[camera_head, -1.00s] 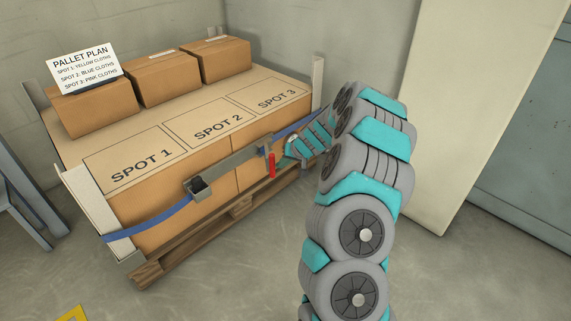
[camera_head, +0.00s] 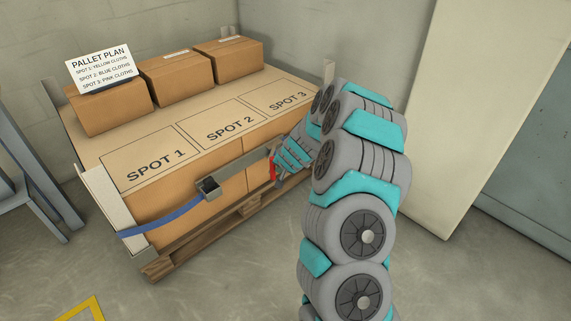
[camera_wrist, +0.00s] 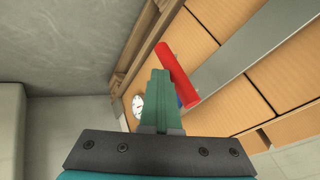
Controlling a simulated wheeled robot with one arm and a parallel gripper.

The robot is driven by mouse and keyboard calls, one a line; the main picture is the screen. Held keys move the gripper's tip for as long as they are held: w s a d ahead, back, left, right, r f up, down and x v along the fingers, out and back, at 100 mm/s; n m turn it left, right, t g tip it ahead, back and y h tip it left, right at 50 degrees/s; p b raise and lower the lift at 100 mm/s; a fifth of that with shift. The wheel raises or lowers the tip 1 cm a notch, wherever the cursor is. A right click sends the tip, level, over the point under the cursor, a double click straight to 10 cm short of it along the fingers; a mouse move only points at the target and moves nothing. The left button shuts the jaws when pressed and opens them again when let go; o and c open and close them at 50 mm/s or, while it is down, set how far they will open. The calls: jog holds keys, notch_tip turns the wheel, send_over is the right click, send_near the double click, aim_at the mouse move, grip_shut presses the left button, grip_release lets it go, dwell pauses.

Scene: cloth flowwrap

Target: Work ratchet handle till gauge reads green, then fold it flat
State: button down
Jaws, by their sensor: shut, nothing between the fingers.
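The red ratchet handle (camera_head: 272,167) sits at the right end of a long grey metal bar (camera_head: 240,165) on the pallet load's front. In the wrist view the red handle (camera_wrist: 176,70) lies just past and right of my fingertips; I cannot tell whether they touch it. My gripper (camera_wrist: 157,78) is shut and empty, its green fingers together. In the head view my gripper (camera_head: 281,168) is close to the right of the handle. A small white round gauge (camera_wrist: 138,106) shows left of my fingers; its reading is too small to tell.
Cartons (camera_head: 110,108) and a pallet plan sign (camera_head: 98,66) stand on top at the back. The floor in front (camera_head: 225,275) is clear.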

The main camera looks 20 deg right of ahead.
jog(key=shift+w+a+r+m+h+p, duration=0.15)
jog(key=shift+w+a+m+p, duration=0.05)
jog(key=shift+a+p, duration=0.4)
jog(key=shift+w+a+r+m+h+p, duration=0.1)
jog(key=shift+w+a+m+h+p, duration=0.1)
jog(key=shift+a+p, duration=0.35)
jog(key=shift+w+a+f+m+h+p, duration=0.1)
jog(key=shift+w+a+m+h+p, duration=0.1)
jog(key=shift+w+a+m+p, duration=0.35)
jog(key=shift+w+a+f+m+h+p, duration=0.15)
jog(key=shift+w+a+m+p, duration=0.1)
jog(key=shift+a+p, duration=0.55)
jog(key=shift+s, duration=0.1)
